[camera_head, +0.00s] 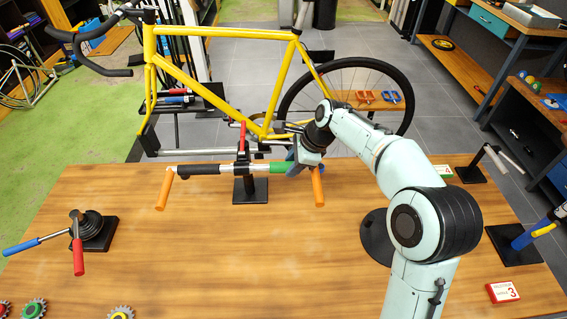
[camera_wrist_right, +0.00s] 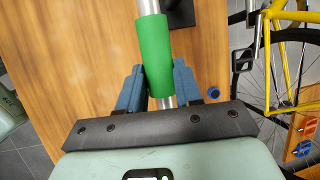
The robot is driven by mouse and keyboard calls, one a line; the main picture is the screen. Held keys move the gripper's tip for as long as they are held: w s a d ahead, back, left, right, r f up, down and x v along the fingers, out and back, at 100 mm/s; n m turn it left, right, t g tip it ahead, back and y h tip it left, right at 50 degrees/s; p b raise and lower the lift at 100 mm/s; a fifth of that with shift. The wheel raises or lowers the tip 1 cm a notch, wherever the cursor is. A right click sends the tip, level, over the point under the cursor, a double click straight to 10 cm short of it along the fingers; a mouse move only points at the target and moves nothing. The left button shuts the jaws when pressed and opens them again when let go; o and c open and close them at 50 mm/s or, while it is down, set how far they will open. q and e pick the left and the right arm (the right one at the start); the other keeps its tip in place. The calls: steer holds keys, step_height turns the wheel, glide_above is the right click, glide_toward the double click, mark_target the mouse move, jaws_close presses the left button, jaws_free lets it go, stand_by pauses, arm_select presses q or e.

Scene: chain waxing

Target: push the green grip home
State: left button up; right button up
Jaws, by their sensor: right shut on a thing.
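The green grip (camera_head: 283,168) sits around a silver bar held level in a stand, right of the clamp. In the right wrist view the green grip (camera_wrist_right: 153,50) has bare silver bar (camera_wrist_right: 148,6) showing beyond its far end and a short bare stretch at its near end. My right gripper (camera_head: 298,163) is shut on the green grip, with its blue fingers (camera_wrist_right: 157,78) on either side of it. A black grip (camera_head: 198,169) is on the bar's left part. Orange handles (camera_head: 165,188) hang at the bar's ends. My left gripper is not in view.
The bar's black stand (camera_head: 250,190) stands on the wooden table (camera_head: 220,260). A black base with red and blue handles (camera_head: 93,230) is at left. A yellow bicycle (camera_head: 220,32) stands behind the table. A red-and-white box (camera_head: 502,292) lies front right. The table's middle front is clear.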

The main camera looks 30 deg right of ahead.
steer(key=shift+s+d, duration=0.3)
steer(key=shift+d, duration=0.35)
steer(key=o, duration=1.1)
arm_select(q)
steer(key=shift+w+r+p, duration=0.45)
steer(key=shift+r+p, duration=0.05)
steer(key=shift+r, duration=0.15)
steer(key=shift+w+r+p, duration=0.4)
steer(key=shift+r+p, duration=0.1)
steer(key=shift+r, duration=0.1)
arm_select(e)
steer(key=shift+v, duration=6.75)
steer(key=shift+s, duration=0.1)
